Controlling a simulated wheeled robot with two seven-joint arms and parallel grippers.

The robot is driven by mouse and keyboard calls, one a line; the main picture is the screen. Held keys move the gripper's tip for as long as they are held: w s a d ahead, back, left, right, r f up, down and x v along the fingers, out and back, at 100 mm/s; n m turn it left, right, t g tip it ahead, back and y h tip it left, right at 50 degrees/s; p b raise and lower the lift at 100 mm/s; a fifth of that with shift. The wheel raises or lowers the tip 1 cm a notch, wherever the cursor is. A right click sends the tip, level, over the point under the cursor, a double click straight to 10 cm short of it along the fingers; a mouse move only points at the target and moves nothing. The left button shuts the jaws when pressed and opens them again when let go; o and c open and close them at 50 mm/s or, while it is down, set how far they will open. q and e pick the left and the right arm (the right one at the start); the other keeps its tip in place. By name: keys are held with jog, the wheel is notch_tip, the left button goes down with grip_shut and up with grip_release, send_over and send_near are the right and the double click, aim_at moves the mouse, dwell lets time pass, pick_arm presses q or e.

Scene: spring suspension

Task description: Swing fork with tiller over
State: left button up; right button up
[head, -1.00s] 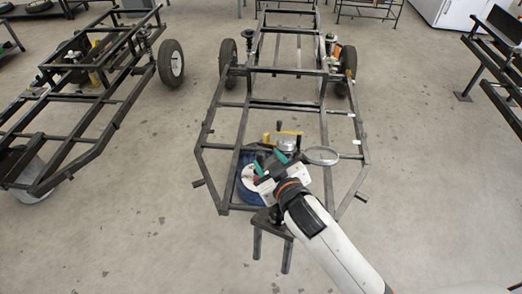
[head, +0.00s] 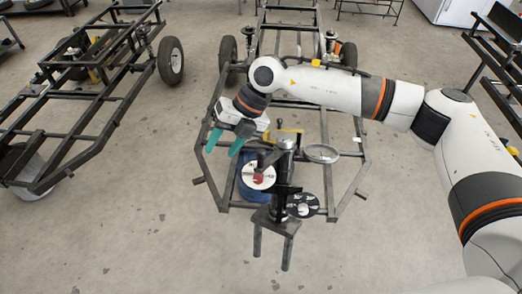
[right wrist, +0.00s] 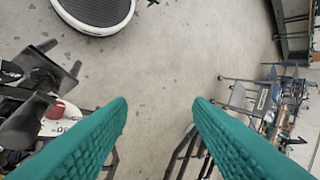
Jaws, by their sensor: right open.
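The fork with tiller (head: 284,163) appears to be the dark upright post with a bracket at the front end of the middle frame (head: 222,206). Two dark bars (head: 257,238) stick out toward me below it. My right gripper (head: 222,152) has teal fingers, is open and empty, and hangs left of the post, apart from it. In the right wrist view the dark assembly (right wrist: 38,85) lies at the left, outside the open fingers (right wrist: 160,100). My left gripper is not in view.
A blue bucket-like thing (head: 247,190), a red-and-white disc (head: 258,176), a black disc (head: 303,205) and a round silver dish (head: 322,153) are around the post. Another wheeled frame (head: 100,118) stands left. The floor in front is clear.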

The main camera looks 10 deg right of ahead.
aim_at(262, 151)
jog(key=w+d+r+m+t+h, duration=0.15)
jog(key=w+d+h, duration=0.35)
jog(key=d, duration=0.6)
jog(key=f+p, duration=0.1)
jog(key=f, duration=0.2)
jog(key=a+f+p, duration=0.1)
jog(key=f, duration=0.3)
jog(key=a+f+p, duration=0.1)
jog(key=f, duration=0.3)
jog(key=shift+s+f, duration=0.2)
jog(key=shift+f, duration=0.05)
jog(key=shift+d, duration=0.1)
grip_shut()
